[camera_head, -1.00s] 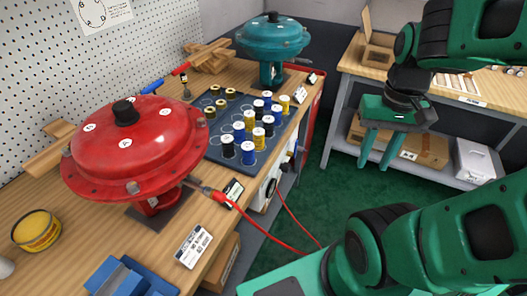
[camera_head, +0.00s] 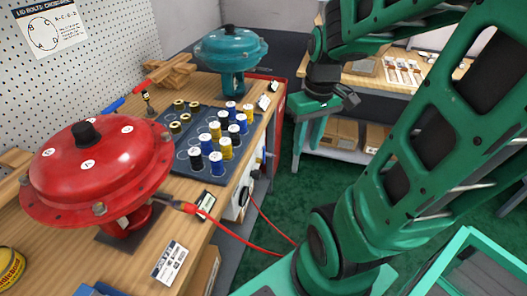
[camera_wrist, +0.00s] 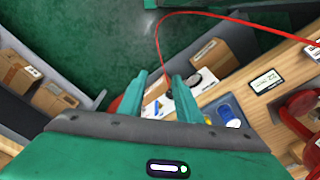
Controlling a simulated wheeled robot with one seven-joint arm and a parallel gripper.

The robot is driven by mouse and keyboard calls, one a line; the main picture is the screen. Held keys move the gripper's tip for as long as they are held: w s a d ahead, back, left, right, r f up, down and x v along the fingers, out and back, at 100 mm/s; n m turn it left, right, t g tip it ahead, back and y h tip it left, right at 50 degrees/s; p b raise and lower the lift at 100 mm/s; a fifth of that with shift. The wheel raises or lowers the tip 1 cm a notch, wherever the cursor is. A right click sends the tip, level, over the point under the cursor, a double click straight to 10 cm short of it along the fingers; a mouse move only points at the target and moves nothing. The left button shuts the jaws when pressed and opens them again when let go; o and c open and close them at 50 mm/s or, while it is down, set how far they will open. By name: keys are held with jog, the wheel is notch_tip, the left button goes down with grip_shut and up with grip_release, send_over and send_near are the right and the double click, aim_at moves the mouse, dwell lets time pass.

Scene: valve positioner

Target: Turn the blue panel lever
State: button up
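The white panel (camera_head: 243,192) is on the bench's front side, below the wooden top, with a dark round knob on it. The panel also shows in the wrist view (camera_wrist: 182,103), partly hidden behind my fingers. I cannot make out the blue lever clearly in either view. My gripper (camera_wrist: 161,76) is open and empty, its two teal fingers apart and pointing toward the bench front. In the head view my gripper (camera_head: 308,130) hangs right of the bench, apart from the panel.
A red valve actuator (camera_head: 95,165) and a teal one (camera_head: 230,50) stand on the bench. Several spools sit on a dark mat (camera_head: 190,180). A red cable (camera_head: 240,238) hangs off the bench edge. Cardboard boxes (camera_head: 342,132) are on the far shelf. Green floor is clear between.

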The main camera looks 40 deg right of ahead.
aim_at(264, 151)
jog(key=w+d+f+n+t+y, duration=0.1)
jog(key=w+d+f+n, duration=0.1)
jog(key=w+f+n, duration=0.5)
jog(key=w+d+f+n+t+y, duration=0.2)
jog(key=w, duration=0.8)
jog(key=x, duration=1.1)
jog(key=shift+d+f, duration=0.1)
jog(key=shift+c, duration=0.3)
